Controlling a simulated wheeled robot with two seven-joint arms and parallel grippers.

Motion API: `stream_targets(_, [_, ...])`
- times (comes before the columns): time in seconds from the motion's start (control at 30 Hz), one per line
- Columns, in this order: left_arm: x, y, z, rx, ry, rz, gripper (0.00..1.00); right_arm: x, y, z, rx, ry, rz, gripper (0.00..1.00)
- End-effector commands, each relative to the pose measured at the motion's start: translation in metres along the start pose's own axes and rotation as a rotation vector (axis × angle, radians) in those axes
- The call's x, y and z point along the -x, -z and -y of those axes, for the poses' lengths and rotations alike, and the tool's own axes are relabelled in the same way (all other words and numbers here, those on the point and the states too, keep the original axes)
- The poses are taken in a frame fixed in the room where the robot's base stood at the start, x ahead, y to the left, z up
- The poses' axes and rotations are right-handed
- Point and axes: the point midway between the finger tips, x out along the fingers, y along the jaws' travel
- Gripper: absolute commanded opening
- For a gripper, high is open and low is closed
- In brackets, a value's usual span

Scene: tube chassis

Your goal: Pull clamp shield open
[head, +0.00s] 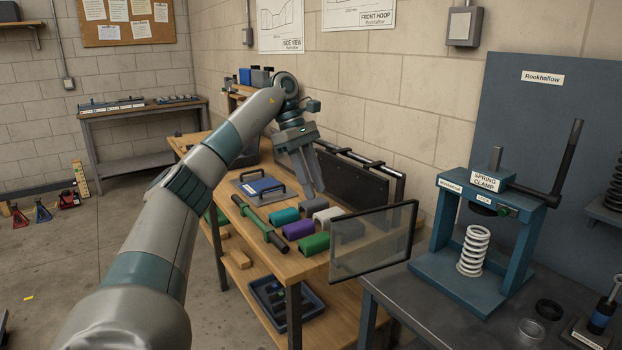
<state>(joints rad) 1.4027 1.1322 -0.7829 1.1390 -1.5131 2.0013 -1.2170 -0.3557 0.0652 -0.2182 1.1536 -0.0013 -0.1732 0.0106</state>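The spring clamp (480,240) is a blue frame on the grey bench at the right, with a white coil spring (474,250) standing inside it. The clamp shield (374,242) is a clear panel with a dark rim. It stands out to the left of the clamp, away from the clamp's front, so the spring is uncovered. How the shield joins the clamp is not clear. My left gripper (313,188) points down over the wooden table, left of the shield and apart from it. Its fingers overlap in this view, and I see nothing held. My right gripper is not in view.
The wooden table (262,226) holds coloured blocks, a green-and-black bar (260,222), a plate with handles and a dark panel rack (352,180). A dark tray (285,298) sits below. The clamp's dark lever (566,158) rises at right.

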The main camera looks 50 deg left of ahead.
Motion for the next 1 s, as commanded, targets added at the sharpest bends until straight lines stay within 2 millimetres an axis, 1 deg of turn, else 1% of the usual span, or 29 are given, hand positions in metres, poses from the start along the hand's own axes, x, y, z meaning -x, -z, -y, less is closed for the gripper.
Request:
stream_targets(0.03, [0.0054, -0.0004, -0.0001, 0.001, -0.001, 0.000, 0.28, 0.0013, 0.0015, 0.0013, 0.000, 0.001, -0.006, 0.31])
stream_targets(0.2, [0.0111, 0.0000, 0.0000, 0.000, 0.000, 0.000, 0.28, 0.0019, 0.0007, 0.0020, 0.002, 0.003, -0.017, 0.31])
stream_targets(0.67, [0.0114, 0.0002, 0.0001, 0.000, 0.000, 0.000, 0.28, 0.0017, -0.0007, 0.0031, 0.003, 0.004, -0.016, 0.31])
stream_targets(1.0, [0.0114, 0.0002, 0.0001, 0.000, 0.000, 0.000, 0.28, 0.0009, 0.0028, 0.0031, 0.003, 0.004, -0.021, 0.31])
